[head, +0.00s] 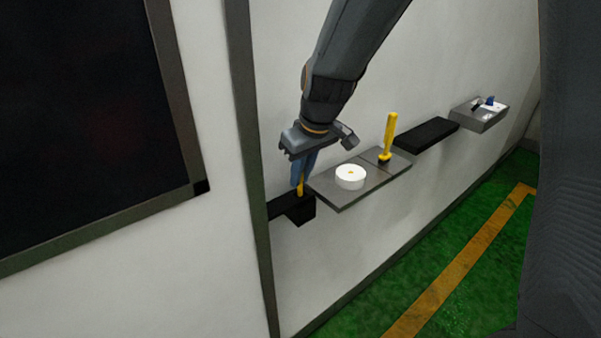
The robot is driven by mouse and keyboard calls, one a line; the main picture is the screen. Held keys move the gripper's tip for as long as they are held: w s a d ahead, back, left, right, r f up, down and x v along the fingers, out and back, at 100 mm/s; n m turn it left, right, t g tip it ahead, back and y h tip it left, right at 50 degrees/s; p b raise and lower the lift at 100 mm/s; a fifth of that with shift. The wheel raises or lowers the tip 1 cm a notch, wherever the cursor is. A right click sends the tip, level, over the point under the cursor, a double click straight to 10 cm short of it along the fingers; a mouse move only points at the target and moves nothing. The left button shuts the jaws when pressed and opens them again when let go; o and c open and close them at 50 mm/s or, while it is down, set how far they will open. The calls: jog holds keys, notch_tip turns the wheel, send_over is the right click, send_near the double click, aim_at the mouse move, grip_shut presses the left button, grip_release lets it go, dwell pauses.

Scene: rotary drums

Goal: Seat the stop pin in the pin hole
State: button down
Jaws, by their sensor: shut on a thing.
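My gripper (303,178) points down at the left end of the wall shelf. Its blue fingers are shut on a thin orange-yellow pin (300,188), which looks like the stop pin. Only its lower part shows below the fingers. The pin's lower end is over or at a black block (303,212) on the wall. I cannot tell whether it is above the block, touching it or inside it. No pin hole can be made out in this view.
Farther right are a black ledge (427,134) and a grey box (478,121) with small parts. The green floor (450,200) is clear.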

aim_at(301, 187)
jog(key=shift+f+b, duration=0.95)
jog(key=shift+f, duration=0.5)
jog(key=shift+s+d+f, duration=0.15)
jog(key=shift+s+f, duration=0.25)
jog(key=shift+f, duration=0.1)
jog(key=shift+b, duration=0.3)
jog(key=c, duration=1.8)
grip_release()
jog(key=shift+o, duration=0.3)
jog(key=shift+w+r, duration=0.15)
jog(key=shift+r, duration=0.3)
jog(key=shift+o, duration=0.4)
jog(key=b+v, duration=0.1)
jog(key=v, duration=0.7)
jog(key=shift+w, duration=0.15)
jog(key=shift+r, duration=0.1)
